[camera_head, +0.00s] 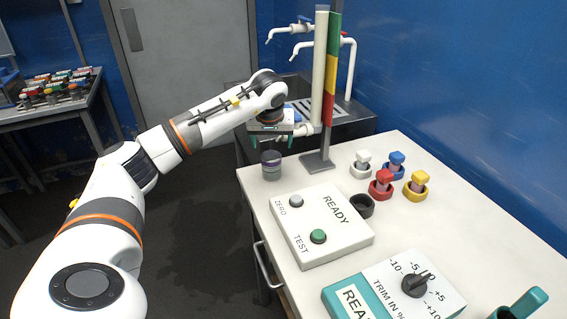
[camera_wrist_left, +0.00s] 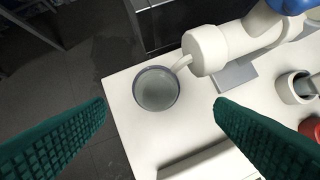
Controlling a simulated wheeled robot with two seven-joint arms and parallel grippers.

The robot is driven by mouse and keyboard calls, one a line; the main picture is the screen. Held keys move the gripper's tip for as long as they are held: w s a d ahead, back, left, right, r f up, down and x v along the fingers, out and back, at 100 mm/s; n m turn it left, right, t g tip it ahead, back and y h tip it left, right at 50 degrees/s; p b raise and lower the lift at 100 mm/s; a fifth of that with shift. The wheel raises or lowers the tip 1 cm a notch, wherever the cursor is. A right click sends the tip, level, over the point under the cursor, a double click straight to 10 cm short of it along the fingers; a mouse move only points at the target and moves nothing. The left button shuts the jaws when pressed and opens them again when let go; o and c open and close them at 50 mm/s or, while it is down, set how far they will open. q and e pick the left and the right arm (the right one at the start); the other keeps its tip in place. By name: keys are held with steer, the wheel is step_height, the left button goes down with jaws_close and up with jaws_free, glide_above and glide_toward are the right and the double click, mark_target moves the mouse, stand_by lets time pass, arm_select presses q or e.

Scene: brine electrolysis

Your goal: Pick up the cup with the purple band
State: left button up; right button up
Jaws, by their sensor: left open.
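The cup with the purple band (camera_head: 271,166) stands upright on the far left corner of the white table. It is grey with a purple band and a dark rim. In the left wrist view the cup (camera_wrist_left: 156,89) is seen from above, with its round open mouth between my fingers and farther off. My left gripper (camera_head: 271,136) is open and above the cup, apart from it. Its green ridged fingers (camera_wrist_left: 160,118) show at both sides of the left wrist view with nothing between them. My right gripper is not in view.
A white spout (camera_wrist_left: 205,51) ends close beside the cup, on the column stand (camera_head: 318,162). The READY/TEST box (camera_head: 320,232) stands nearer on the table. Several coloured stoppers in rings, including a red one (camera_head: 381,187), stand to the right. A sink (camera_head: 345,112) lies behind.

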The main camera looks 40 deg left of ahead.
arm_select(q)
glide_toward(271, 160)
steer(key=shift+s+d+f+p, duration=0.15)
steer(key=shift+s+f+p, duration=0.1)
steer(key=shift+f, duration=0.25)
steer(key=shift+s+d+f+p, duration=0.15)
steer(key=shift+s+f, duration=0.15)
steer(key=shift+f, duration=0.2)
steer(key=shift+w+f, duration=0.2)
steer(key=shift+f, duration=0.1)
steer(key=shift+w+a+f, duration=0.1)
steer(key=shift+w+f, duration=0.05)
steer(key=shift+f, duration=0.15)
steer(key=p+x, duration=0.1)
steer(key=x, duration=0.3)
steer(key=shift+w+f, duration=0.1)
steer(key=shift+f, duration=0.05)
steer(key=shift+w+a+f, duration=0.1)
steer(key=shift+f, duration=0.1)
steer(key=shift+c, duration=0.7)
steer(key=c, duration=1)
steer(key=shift+c, duration=0.2)
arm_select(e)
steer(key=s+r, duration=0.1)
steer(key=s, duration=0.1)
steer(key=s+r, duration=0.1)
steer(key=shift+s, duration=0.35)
